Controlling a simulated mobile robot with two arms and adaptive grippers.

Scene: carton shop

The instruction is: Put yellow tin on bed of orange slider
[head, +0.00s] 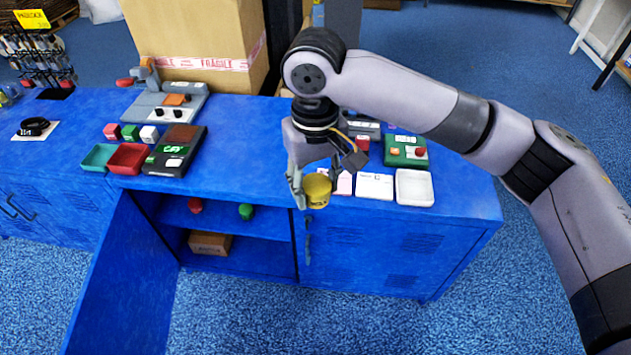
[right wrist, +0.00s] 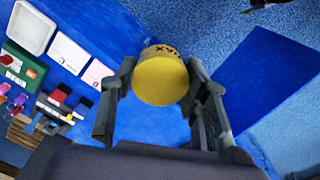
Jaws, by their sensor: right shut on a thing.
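The yellow tin (head: 317,192) is a short cylinder with dark lettering on its side. My right gripper (head: 308,190) is shut on it and holds it in the air near the front edge of the blue cabinet top. In the right wrist view the tin (right wrist: 160,80) sits between the two fingers, its yellow flat face toward the camera. An orange block (head: 176,99) sits on a grey device (head: 150,108) at the back left of the top; it looks like the orange slider, but I cannot be sure. My left gripper is not in view.
A large carton (head: 200,40) stands behind the grey device. A dark card terminal (head: 175,150), a red tray (head: 127,158) and small coloured blocks lie in front of it. A white tray (head: 414,187) and a green box (head: 405,150) are at right. A cabinet door (head: 120,280) hangs open; the top's middle is clear.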

